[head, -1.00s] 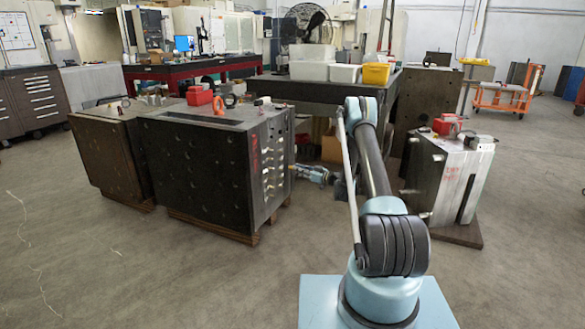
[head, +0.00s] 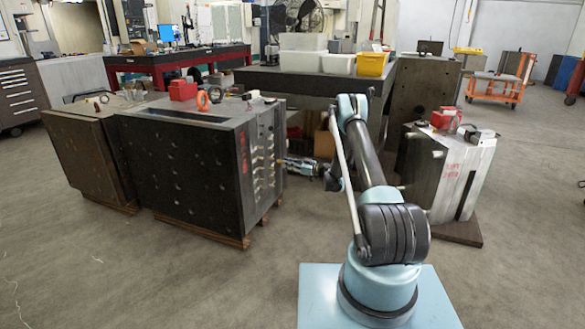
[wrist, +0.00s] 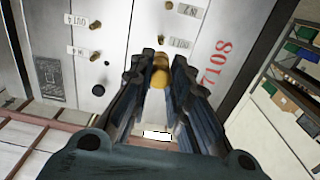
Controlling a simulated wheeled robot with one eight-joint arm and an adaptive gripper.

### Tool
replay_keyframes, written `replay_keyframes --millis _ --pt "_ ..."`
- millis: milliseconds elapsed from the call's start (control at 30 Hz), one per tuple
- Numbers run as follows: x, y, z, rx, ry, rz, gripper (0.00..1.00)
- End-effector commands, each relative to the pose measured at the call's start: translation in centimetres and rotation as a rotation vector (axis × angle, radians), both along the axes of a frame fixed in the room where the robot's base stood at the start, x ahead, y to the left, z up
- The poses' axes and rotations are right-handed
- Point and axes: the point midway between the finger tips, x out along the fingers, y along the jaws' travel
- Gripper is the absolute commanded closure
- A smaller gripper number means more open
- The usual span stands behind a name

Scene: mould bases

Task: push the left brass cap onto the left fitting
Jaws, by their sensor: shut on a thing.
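In the wrist view, my gripper (wrist: 160,80) is shut on a rounded brass cap (wrist: 160,76), held between its fingertips in front of a pale metal mould face (wrist: 130,30). Small brass fittings show on that face: one just beyond the cap (wrist: 161,40), one higher (wrist: 169,5), and two at the left (wrist: 96,25) (wrist: 96,58). I cannot tell whether the cap touches a fitting, or which fitting is the left one. In the head view, my gripper (head: 290,163) is small at the right face of the large dark mould base (head: 185,165).
Another mould base (head: 85,155) stands at the left and a pale one (head: 452,175) at the right. A dark table (head: 300,85) with white boxes and a yellow bin (head: 372,64) stands behind. The floor in front is open. In the wrist view, a shelf (wrist: 290,75) is at the right.

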Motion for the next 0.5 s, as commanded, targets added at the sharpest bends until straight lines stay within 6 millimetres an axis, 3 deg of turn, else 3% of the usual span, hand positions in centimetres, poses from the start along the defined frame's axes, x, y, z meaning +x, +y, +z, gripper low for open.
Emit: replay_keyframes --millis 500 --pt "1.1 5.3 0.0 0.000 0.000 0.012 1.00"
